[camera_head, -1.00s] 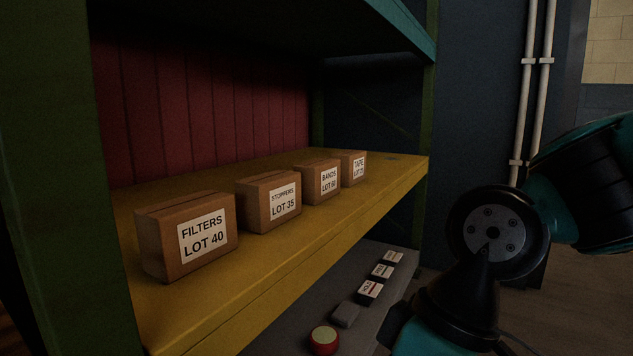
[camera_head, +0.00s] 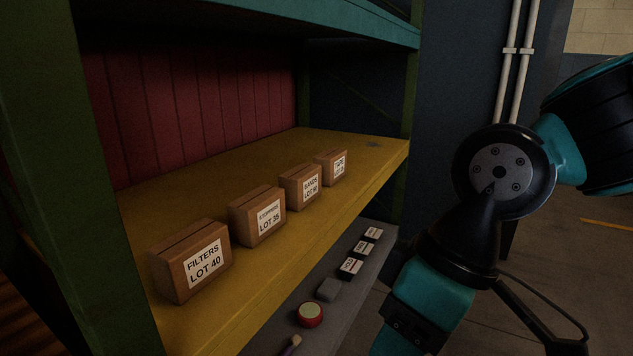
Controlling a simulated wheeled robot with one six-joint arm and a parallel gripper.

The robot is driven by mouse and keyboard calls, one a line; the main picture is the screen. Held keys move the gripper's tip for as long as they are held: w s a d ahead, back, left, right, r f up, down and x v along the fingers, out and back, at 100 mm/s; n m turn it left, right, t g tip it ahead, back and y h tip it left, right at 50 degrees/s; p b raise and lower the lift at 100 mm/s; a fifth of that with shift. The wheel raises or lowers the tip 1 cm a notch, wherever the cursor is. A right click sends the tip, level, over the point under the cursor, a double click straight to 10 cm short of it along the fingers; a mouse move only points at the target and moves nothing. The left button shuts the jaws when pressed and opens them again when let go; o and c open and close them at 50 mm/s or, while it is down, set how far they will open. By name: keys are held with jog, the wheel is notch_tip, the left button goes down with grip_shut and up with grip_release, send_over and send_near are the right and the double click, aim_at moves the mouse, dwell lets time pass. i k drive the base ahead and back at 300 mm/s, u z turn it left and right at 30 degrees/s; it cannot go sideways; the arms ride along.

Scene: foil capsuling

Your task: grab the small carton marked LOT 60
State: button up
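The carton marked BANDS (camera_head: 300,187) is a small brown box on the yellow shelf (camera_head: 350,205), third from the near end. Its lot number is small and blurred; it looks like LOT 60. It stands upright with its white label facing out to the right. The carton marked STOPPERS LOT 35 (camera_head: 257,216) stands on its near side and the carton marked TAPE (camera_head: 331,167) on its far side. My arm is at the right, apart from the shelf and the cartons. My gripper is not in view.
The carton marked FILTERS LOT 40 (camera_head: 190,261) stands nearest. A green post (camera_head: 60,170) and a teal upper shelf (camera_head: 330,22) frame the opening. A lower grey shelf holds small black labelled boxes (camera_head: 351,268), a grey block (camera_head: 327,289) and a red round item (camera_head: 310,315).

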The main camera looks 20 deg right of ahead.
aim_at(302, 185)
jog(key=z, duration=0.5)
jog(key=k, duration=1.15)
jog(key=z, duration=0.6)
jog(key=i, duration=2)
jog(key=u, duration=1.4)
jog(key=i, duration=0.7)
jog(key=u, duration=0.5)
